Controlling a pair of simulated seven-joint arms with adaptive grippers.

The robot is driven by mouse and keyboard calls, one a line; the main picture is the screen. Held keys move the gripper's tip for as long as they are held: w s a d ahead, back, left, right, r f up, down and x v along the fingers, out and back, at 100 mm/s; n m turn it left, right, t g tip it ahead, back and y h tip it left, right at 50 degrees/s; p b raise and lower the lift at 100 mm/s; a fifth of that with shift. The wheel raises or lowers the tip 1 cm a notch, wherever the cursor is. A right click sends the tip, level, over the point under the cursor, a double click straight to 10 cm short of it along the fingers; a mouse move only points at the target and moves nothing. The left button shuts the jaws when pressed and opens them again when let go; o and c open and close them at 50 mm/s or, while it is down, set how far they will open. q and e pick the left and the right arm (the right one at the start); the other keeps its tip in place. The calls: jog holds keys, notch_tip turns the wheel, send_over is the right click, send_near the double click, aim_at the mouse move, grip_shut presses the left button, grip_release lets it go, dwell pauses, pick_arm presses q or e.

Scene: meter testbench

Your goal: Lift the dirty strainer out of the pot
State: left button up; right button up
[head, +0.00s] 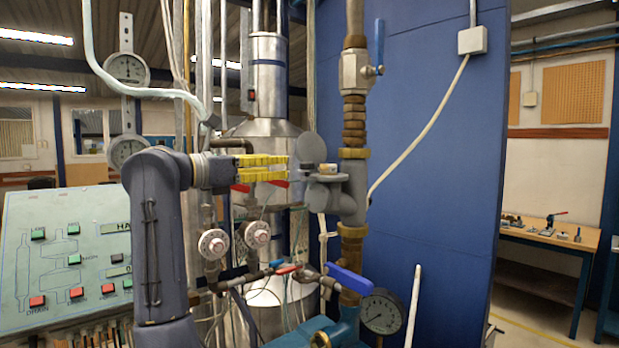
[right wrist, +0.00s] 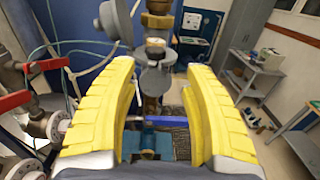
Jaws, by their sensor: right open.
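The grey pot (head: 324,190) is a side body on the vertical brass pipe; it also shows in the right wrist view (right wrist: 155,82). The dirty strainer (head: 328,168) shows as a small brass-rimmed piece at the pot's top; most of it is hidden inside. It also shows in the right wrist view (right wrist: 155,46). A round grey lid (head: 308,147) stands open beside it. My right gripper (head: 288,166) has yellow fingers, open and empty, just left of the strainer. In the right wrist view the strainer lies beyond and between the fingers, apart from them. My left gripper is out of view.
Red-handled valves (head: 262,175) sit close behind and below the fingers. A blue lever (head: 349,281) and a pressure gauge (head: 381,312) are below the pot. A blue panel (head: 440,150) stands behind. The space left of the strainer is taken by my fingers.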

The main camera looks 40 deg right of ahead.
aim_at(322, 166)
jog(key=d, duration=1.7)
jog(key=shift+w+f, duration=0.35)
jog(key=shift+f, duration=0.05)
jog(key=shift+o, duration=0.2)
jog(key=c, duration=1.1)
